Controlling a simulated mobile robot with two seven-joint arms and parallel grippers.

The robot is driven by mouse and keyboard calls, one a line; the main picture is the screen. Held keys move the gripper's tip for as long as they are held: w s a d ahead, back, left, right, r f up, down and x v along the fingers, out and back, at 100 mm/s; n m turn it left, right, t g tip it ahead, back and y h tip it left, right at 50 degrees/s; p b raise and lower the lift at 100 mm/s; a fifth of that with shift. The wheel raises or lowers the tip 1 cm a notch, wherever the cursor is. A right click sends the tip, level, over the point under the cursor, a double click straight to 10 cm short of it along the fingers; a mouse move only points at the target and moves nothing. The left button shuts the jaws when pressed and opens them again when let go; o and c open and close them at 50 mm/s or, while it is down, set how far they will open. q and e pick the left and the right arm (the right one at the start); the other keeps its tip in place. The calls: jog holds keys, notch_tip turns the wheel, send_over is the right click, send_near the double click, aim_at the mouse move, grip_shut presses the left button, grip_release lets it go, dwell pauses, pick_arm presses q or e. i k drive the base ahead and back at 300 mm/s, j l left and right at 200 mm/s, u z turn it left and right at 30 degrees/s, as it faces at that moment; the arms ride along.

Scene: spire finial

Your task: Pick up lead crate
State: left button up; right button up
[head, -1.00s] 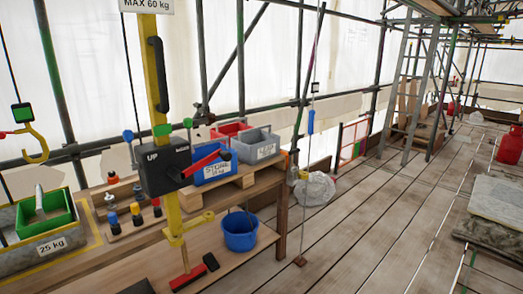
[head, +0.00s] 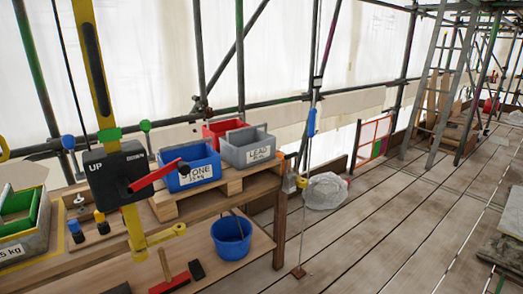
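The lead crate (head: 248,149) is a grey open box with a white label reading LEAD. It stands on a wooden pallet (head: 222,188) at the far right end of the workbench. The blue crate labelled STONE (head: 190,168) stands just left of it, and a red crate (head: 222,130) sits behind the two. The inside of the lead crate is mostly hidden from here. Neither of my grippers shows in the head view.
A yellow hoist post with a black UP box (head: 118,173) and red lever stands in front, left of the crates. A blue bucket (head: 231,240) sits on the lower shelf. A thin cable with a blue grip (head: 311,122) hangs right of the bench. The plank floor (head: 370,230) is mostly clear.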

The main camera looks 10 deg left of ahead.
aim_at(244, 148)
jog(key=i+l+z, duration=0.1)
jog(key=i+l, duration=0.6)
